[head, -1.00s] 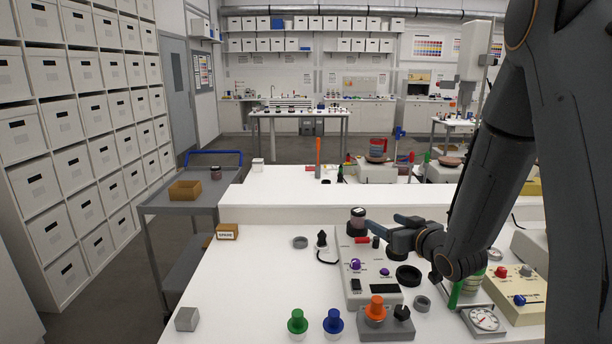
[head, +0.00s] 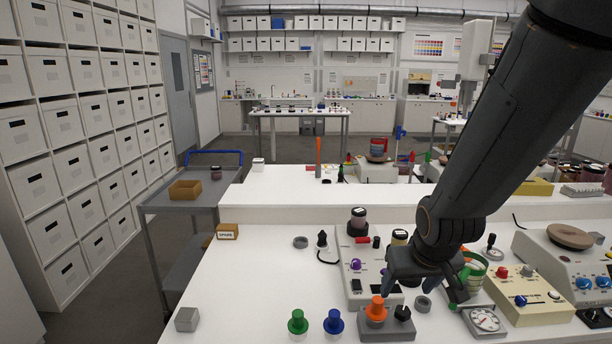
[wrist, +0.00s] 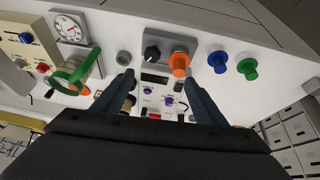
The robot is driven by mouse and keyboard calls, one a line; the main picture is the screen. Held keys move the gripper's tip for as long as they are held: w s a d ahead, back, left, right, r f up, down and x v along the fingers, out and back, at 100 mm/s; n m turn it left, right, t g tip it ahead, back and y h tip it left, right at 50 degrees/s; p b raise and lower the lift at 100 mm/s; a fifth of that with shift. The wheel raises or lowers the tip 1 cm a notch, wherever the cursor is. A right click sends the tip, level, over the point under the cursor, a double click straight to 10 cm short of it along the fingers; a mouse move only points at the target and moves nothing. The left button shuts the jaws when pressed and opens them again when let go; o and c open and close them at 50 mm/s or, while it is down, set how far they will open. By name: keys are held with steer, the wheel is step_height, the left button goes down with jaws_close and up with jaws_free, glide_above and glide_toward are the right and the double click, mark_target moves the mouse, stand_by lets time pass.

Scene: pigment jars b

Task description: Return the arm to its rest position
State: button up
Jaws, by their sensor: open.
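My gripper (head: 422,296) hangs over the worktop in the head view, pointing down, with its fingers spread and nothing between them. In the wrist view my gripper (wrist: 157,90) shows two dark fingers apart, with the pale control box (wrist: 155,98) beyond them. A dark-lidded jar (head: 358,216) stands upright on a dark round seat at the back of the control box (head: 358,291), clear of my gripper. A second jar (head: 399,237) stands behind my wrist, partly hidden.
An orange knob (head: 376,306) on a grey base stands just below my gripper. Blue (head: 334,321) and green (head: 298,320) knobs stand left. The left worktop is mostly clear.

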steer(key=s+a+g, duration=0.2)
steer(key=s+g, duration=0.1)
steer(key=s, duration=0.5)
step_height(320, 180, down, 11)
steer(key=b, duration=1)
steer(key=shift+w+a+g, duration=0.15)
steer(key=shift+w+g, duration=0.1)
steer(key=shift+g, duration=0.15)
